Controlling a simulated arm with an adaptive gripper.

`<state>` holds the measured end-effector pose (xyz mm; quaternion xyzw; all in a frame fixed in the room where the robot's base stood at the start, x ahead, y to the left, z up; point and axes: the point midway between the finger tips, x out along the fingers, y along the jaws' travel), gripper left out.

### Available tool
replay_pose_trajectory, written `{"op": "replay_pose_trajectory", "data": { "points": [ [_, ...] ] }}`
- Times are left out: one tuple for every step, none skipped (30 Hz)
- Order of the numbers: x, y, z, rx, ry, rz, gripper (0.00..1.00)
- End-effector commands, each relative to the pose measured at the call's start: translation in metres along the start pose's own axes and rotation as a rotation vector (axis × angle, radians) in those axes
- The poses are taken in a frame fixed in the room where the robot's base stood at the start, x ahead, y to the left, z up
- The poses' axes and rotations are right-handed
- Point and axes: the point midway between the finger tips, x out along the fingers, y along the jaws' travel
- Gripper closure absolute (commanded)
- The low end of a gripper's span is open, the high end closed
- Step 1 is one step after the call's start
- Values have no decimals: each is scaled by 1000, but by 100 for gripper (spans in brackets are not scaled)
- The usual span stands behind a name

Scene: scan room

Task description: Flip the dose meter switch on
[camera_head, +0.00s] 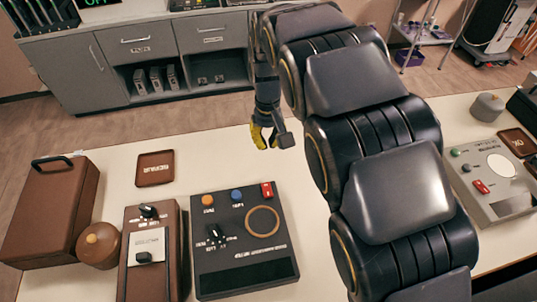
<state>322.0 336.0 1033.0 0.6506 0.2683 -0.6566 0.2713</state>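I cannot read the labels well enough to tell which device is the dose meter. A black box (245,262) at the front middle has orange and blue buttons, a black knob (215,236), a red rocker switch (267,190) and a ring outline. A brown box (148,272) to its left has a knob (148,211) and a small black switch (144,257) on a white plate. A grey device (487,181) at the right has a red switch (481,187). My gripper (265,138), with yellow fingertips, is above the table's far side, beyond the black box. It looks open and empty.
A brown case (52,212) with a handle and a round brown pot (97,244) stand at the left. My arm hides the table right of the black box. Grey cabinets (130,60) stand beyond the table.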

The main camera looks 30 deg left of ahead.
Motion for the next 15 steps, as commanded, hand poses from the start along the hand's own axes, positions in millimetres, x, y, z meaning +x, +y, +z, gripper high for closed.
{"op": "replay_pose_trajectory", "data": {
  "points": [
    [0, 1, 1, 2, -25, 1, 100],
    [0, 1, 3, 2, -46, 1, 100],
    [-1, 0, 4, 1, -68, 0, 100],
    [-2, 0, 5, 0, -81, 0, 100],
    [-2, -1, 7, -1, -96, 0, 100],
    [-3, -1, 9, -2, -112, 0, 100],
    [-3, -1, 10, -2, -120, 0, 100],
    [-4, -2, 10, -2, -125, 0, 100],
    [-4, -2, 11, -2, -130, 0, 100],
    [-4, -2, 11, -2, -132, -1, 100],
    [-4, -2, 11, -2, -132, -1, 100],
    [-4, -2, 11, -2, -132, -1, 100],
    [-4, -2, 11, -2, -132, -1, 100],
    [-4, -2, 11, -2, -132, -1, 100],
    [-4, -2, 11, -2, -131, -1, 100]
  ]
}}
